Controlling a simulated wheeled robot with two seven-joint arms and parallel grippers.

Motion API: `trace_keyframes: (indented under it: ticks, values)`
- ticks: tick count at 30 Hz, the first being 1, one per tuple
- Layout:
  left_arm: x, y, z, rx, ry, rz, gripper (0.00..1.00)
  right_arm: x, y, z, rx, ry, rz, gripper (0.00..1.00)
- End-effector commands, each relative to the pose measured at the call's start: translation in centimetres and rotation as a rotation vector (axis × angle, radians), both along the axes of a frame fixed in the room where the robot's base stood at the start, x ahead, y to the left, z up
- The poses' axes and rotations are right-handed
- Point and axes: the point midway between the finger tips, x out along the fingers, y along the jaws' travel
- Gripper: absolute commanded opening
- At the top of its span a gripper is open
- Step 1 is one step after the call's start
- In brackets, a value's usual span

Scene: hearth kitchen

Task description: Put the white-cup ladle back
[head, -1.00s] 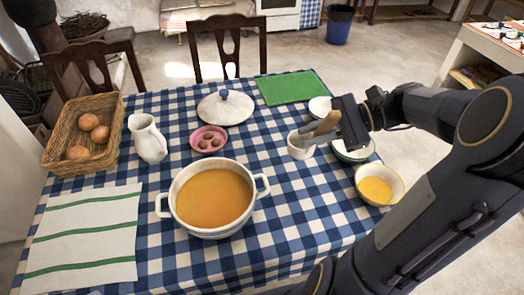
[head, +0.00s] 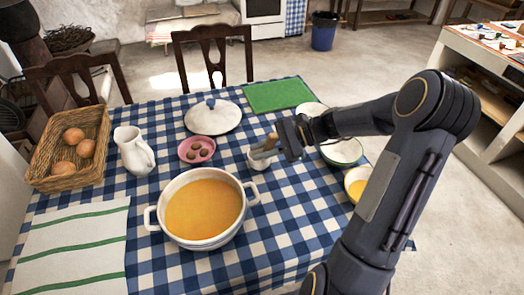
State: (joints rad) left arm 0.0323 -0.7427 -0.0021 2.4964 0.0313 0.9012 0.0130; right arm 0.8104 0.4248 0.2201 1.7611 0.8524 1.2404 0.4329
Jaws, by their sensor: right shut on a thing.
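The white-cup ladle (head: 259,162) has a white cup and a wooden handle. My right gripper (head: 272,146) is shut on the handle. The cup hangs just right of and behind the white pot (head: 171,235) of orange soup, outside its rim. I cannot tell how high the cup is above the cloth. The gripper partly hides the handle. My left gripper is not in view.
A pink bowl (head: 183,155) of brown balls, a white lid (head: 213,120) and a jug (head: 133,152) stand behind the pot. Several bowls, one the soup bowl (head: 351,178), stand right, partly behind my arm. A green board (head: 278,96) lies behind.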

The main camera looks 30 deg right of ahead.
Motion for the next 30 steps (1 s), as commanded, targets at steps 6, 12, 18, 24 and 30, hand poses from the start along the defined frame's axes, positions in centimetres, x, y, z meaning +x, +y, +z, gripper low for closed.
trace_keyframes:
  ticks: [6,12,18,24,30]
  values:
    - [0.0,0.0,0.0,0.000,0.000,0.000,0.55,0.0,0.0,-0.2,0.000,-0.002,0.000,0.00]
    - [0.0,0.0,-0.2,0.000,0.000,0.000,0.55,0.0,0.0,-0.6,0.000,-0.001,0.000,0.21]
    - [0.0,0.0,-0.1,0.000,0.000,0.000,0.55,0.0,0.0,-0.5,0.000,-0.001,0.000,0.39]
    - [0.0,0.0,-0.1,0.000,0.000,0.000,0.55,0.0,0.0,-0.5,0.000,-0.001,0.000,0.39]
    - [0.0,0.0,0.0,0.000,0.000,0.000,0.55,-0.5,-1.4,0.3,-0.002,-0.003,-0.004,0.39]
